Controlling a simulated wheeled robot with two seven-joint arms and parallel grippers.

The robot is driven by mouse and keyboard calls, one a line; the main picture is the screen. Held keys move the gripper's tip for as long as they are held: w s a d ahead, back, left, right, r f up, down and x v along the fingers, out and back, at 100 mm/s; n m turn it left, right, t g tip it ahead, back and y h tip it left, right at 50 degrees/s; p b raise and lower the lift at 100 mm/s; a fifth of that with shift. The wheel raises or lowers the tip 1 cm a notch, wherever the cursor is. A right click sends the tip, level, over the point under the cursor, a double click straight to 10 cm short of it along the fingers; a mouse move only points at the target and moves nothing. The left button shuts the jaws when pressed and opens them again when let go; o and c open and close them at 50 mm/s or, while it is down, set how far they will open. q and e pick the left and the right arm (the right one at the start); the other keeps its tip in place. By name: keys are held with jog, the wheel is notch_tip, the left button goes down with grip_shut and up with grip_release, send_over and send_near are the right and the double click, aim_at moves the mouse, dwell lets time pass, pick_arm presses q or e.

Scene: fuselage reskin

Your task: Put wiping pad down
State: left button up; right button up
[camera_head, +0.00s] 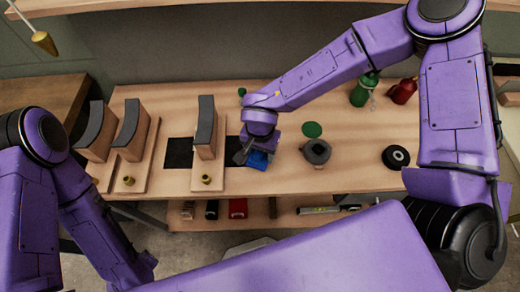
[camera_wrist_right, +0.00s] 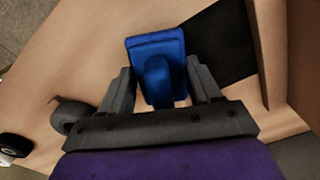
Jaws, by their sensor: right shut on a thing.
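The wiping pad (camera_head: 258,160) is blue with a raised handle. It also shows in the right wrist view (camera_wrist_right: 156,52), between the fingers. My right gripper (camera_head: 250,150) is shut on its handle (camera_wrist_right: 158,80), near the middle of the workbench. The pad is at or just above the bench top; I cannot tell if it touches. It is just right of the wooden block stand with a dark curved top. My left arm is at the lower left of the head view, but its fingers are not seen.
The workbench (camera_head: 350,170) bears a black mat (camera_head: 179,153), wooden stands with curved dark tops (camera_head: 206,120), a grey round part (camera_head: 316,151), a black roll (camera_head: 395,157), a green bottle (camera_head: 364,90) and a red one (camera_head: 403,91). A lower shelf holds small items. Bench right of the pad is partly clear.

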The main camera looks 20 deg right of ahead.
jog(key=shift+s, duration=0.1)
jog(key=o, duration=0.9)
jog(key=shift+f, duration=0.15)
jog(key=shift+o, duration=0.2)
notch_tip(320, 180, up, 12)
jog(key=shift+r, duration=0.25)
